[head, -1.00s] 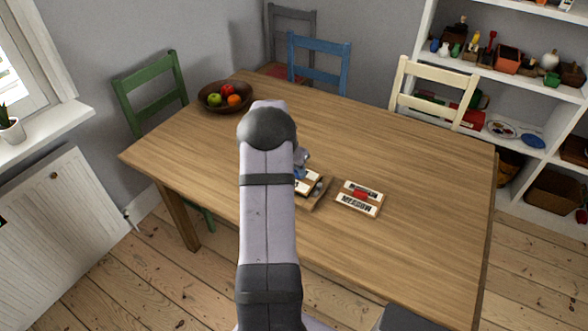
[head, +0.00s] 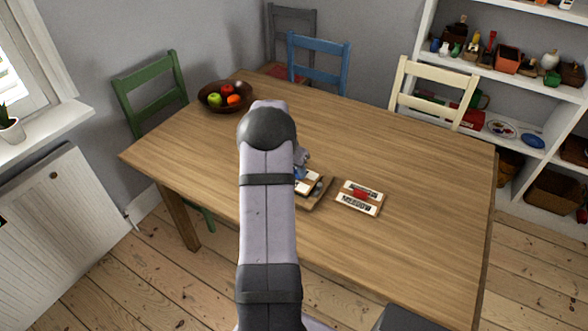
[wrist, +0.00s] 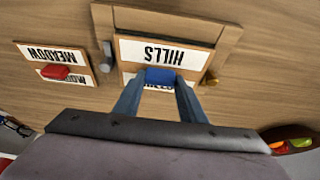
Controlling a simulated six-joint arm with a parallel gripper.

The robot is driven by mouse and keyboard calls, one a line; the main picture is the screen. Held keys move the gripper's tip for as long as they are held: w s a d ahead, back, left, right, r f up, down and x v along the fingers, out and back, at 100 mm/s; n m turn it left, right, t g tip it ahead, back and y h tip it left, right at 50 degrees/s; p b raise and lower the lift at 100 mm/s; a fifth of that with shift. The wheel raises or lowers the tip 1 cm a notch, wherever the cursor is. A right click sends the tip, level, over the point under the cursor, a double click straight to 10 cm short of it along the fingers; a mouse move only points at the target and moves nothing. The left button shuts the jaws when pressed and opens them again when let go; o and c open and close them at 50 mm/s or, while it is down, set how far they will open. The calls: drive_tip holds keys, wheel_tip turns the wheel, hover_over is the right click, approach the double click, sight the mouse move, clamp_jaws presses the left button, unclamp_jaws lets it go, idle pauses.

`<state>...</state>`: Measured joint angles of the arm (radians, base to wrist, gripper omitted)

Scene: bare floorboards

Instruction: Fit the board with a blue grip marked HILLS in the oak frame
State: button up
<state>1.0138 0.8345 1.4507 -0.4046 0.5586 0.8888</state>
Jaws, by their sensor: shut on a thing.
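My gripper (wrist: 160,82) is shut on the blue grip (wrist: 161,75) of the HILLS board (wrist: 138,52). The board has white labels with black lettering, upside down in the wrist view; my fingers partly cover the lower label. The board lies flat within the outline of the oak frame (wrist: 228,42). I cannot tell whether it is fully seated or slightly raised. In the head view, my arm hides part of the frame (head: 319,203) and board (head: 309,181).
A MEADOW board (head: 360,197) with a red grip lies on the table (head: 420,240), right of the frame and apart from it. A fruit bowl (head: 225,106) stands at the far left. Chairs surround the far side. The table's right part is clear.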

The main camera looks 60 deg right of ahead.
drive_tip(key=shift+f+b, duration=0.75)
drive_tip(key=shift+f, duration=0.05)
idle(0.4)
drive_tip(key=o, duration=1.2)
drive_tip(key=shift+r+p, duration=2.1)
drive_tip(key=shift+r, duration=1.4)
